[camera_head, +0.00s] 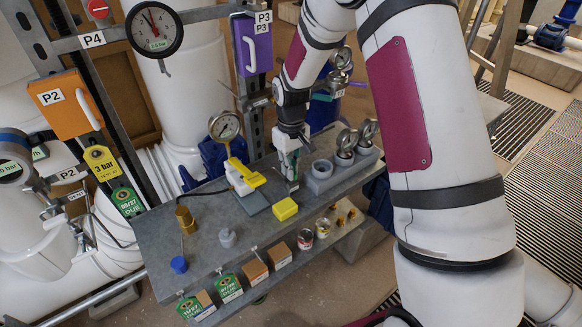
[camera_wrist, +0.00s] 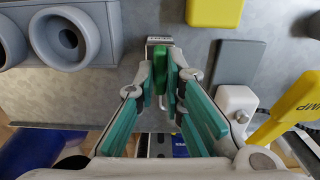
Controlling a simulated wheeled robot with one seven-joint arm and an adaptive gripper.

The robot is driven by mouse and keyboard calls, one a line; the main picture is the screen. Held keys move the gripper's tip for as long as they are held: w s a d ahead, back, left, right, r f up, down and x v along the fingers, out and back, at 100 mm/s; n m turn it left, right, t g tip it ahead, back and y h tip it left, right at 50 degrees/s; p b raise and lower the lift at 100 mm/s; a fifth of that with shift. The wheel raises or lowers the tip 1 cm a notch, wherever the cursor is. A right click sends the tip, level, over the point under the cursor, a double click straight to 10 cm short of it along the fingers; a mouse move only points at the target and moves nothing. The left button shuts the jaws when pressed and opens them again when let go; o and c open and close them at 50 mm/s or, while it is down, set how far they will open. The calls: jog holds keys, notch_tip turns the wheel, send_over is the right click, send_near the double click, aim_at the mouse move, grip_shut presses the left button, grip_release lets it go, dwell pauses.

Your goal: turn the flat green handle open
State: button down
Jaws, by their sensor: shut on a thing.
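The flat green handle (camera_wrist: 160,72) shows in the wrist view, upper centre, between the two teal-padded fingers of my gripper (camera_wrist: 161,88). The fingers are closed on it. A grey metal end piece (camera_wrist: 159,41) shows just past the handle. In the head view my gripper (camera_head: 289,168) points down at the back of the grey bench, and the handle is mostly hidden by the fingers there. How far the handle is turned cannot be told.
In the head view, a grey block with round sockets (camera_head: 325,178) stands close right of my gripper on the bench (camera_head: 205,213). A yellow block (camera_head: 284,209) lies in front. A yellow-handled device (camera_head: 243,177) and a gauge (camera_head: 224,126) stand left. The bench's middle is fairly clear.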

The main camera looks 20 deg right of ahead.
jog(key=c, duration=1.7)
grip_release()
jog(key=shift+r, duration=0.15)
notch_tip(320, 180, up, 12)
jog(key=shift+f, duration=0.15)
jog(key=s+r+m+t, duration=0.2)
jog(key=s+r+t, duration=0.1)
jog(key=s+r, duration=1.2)
jog(key=s, duration=0.4)
jog(key=s+r+m+t, duration=0.1)
jog(key=s, duration=0.4)
jog(key=s+r+t, duration=0.1)
jog(key=s, duration=0.4)
jog(key=shift+d+r+m, duration=0.1)
jog(key=shift+d+m, duration=0.1)
jog(key=shift+m, duration=0.2)
